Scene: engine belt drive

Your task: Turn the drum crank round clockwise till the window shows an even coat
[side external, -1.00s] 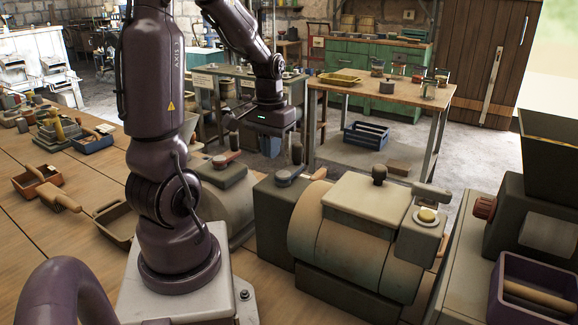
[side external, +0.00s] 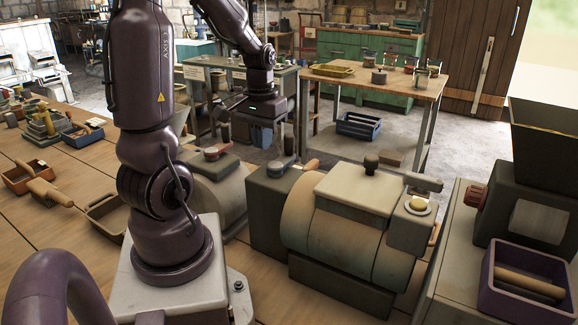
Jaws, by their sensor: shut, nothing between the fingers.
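The drum machine (side external: 318,232) stands on the bench right of my arm's base, a rounded, worn beige and green body.
A similar machine with a red-handled top (side external: 217,152) stands left of the drum. A hopper unit (side external: 540,190) and a purple tray (side external: 526,291) with a roller are at right. Trays and brushes lie on the bench at left. A wooden table (side external: 378,82) stands behind.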

